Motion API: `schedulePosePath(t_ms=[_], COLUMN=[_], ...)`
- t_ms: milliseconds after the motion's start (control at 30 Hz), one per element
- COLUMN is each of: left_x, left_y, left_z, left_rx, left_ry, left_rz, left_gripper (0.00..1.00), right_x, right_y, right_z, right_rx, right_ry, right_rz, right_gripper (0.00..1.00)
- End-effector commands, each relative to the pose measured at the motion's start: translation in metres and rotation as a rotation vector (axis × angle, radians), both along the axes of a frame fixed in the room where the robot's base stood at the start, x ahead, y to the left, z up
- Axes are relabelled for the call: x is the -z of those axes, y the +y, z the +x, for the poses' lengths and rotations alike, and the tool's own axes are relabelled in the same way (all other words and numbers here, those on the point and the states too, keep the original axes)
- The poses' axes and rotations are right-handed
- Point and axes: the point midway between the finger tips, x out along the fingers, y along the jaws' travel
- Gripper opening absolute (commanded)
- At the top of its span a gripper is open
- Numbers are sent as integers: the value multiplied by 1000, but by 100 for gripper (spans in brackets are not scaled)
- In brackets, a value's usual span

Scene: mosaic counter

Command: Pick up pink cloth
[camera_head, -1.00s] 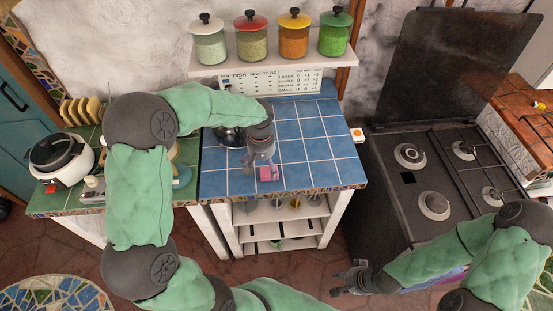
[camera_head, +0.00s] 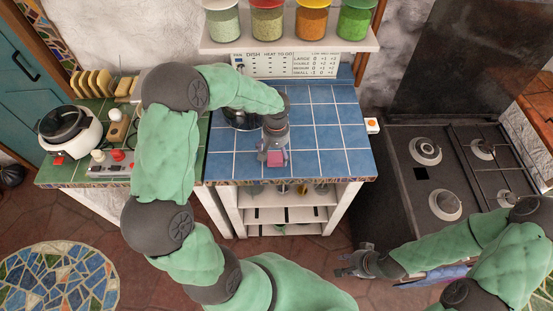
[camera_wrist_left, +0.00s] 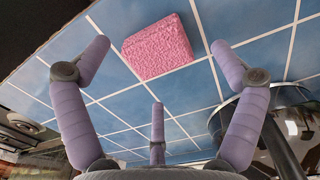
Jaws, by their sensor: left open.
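The pink cloth (camera_head: 277,158) is a small textured block lying on the blue tiled counter, near its front edge. In the left wrist view the cloth (camera_wrist_left: 158,47) lies flat on the tiles, beyond and between the spread purple fingers. My left gripper (camera_head: 271,150) is over the counter at the cloth and partly overlaps it in the head view. In the wrist view my left gripper (camera_wrist_left: 160,80) is open and empty, with the cloth apart from its fingers. My right gripper (camera_head: 350,266) is low, in front of the stove, and its finger state is unclear.
A dark pan or pot (camera_head: 240,118) stands on the blue counter (camera_head: 335,140), close left of my left gripper. A shelf (camera_head: 285,44) with several jars hangs behind. A rice cooker (camera_head: 70,133) stands on the left counter. The right part of the blue counter is clear.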

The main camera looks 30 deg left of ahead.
Motion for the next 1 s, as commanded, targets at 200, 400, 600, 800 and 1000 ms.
schedulePosePath(t_ms=[200,400,600,800,1000], left_x=[32,35,35,35,35], left_y=[-2,-2,-2,-2,-2], left_z=[-1,0,-1,-1,-1], left_rx=[0,-1,0,0,0], left_ry=[1,-1,-1,-1,0], left_rz=[-1,0,-1,-1,-1], left_gripper=[94,94,57,30,25], right_x=[5,5,5,5,5], right_y=[0,0,0,0,0], right_z=[0,0,0,0,0], right_rx=[0,0,0,0,0], right_ry=[0,0,0,0,0], right_rz=[0,0,0,0,0], right_gripper=[36,36,36,36,36])
